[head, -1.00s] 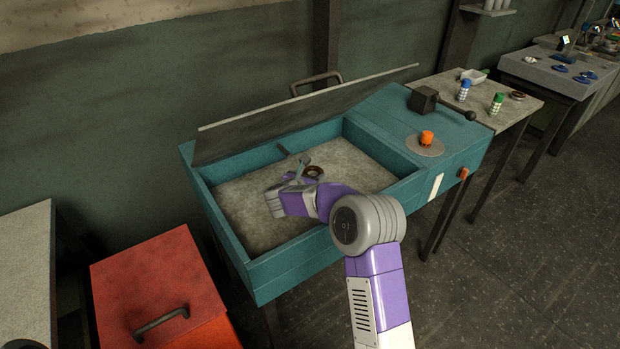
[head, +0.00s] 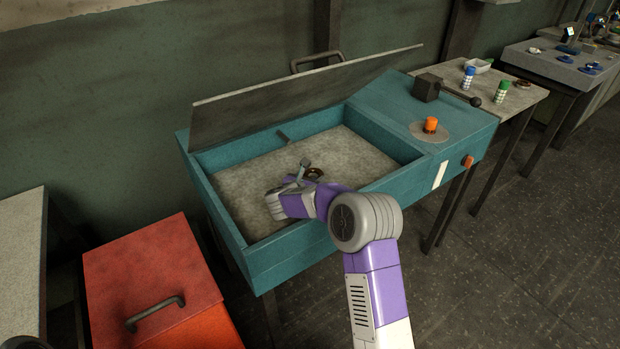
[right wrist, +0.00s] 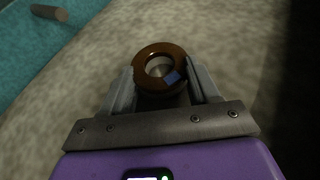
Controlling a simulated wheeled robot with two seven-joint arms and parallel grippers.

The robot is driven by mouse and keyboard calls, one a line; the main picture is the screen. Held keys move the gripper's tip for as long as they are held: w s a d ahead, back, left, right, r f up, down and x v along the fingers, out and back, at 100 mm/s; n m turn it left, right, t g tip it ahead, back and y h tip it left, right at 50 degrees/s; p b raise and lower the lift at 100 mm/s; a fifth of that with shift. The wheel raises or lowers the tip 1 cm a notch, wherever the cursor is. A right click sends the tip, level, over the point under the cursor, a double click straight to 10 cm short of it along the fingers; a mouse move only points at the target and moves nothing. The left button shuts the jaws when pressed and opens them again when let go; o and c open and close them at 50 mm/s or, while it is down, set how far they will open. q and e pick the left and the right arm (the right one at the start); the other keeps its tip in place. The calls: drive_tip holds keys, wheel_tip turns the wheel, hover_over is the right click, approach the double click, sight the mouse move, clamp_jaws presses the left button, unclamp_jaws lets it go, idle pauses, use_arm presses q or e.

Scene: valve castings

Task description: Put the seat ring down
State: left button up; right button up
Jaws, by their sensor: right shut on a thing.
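The seat ring is a brown ring with a small blue patch on it. In the right wrist view the seat ring (right wrist: 145,82) sits between the two fingers of my right gripper (right wrist: 163,84), which is shut on it. In the head view the seat ring (head: 316,172) shows small and partly covered by my right gripper (head: 307,171). The gripper is inside the teal cabinet's basin, over its grey, grainy floor. I cannot tell whether the ring touches that floor. My left gripper is not in view.
The teal cabinet (head: 262,262) has raised walls around the basin and a tilted-up lid (head: 300,98) behind. An orange button (head: 430,125) and a dark block (head: 427,88) are on its right top. A red box (head: 150,265) stands at left. The basin floor around the gripper is clear.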

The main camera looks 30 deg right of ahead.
drive_tip(key=shift+f, duration=0.15)
idle(0.4)
drive_tip(key=o, duration=1.4)
drive_tip(key=shift+o, duration=0.7)
drive_tip(key=shift+f, duration=0.15)
drive_tip(key=shift+s+a, duration=0.1)
drive_tip(key=p+v, duration=0.1)
drive_tip(key=v, duration=0.5)
drive_tip(key=shift+v, duration=0.75)
drive_tip(key=shift+p, duration=0.35)
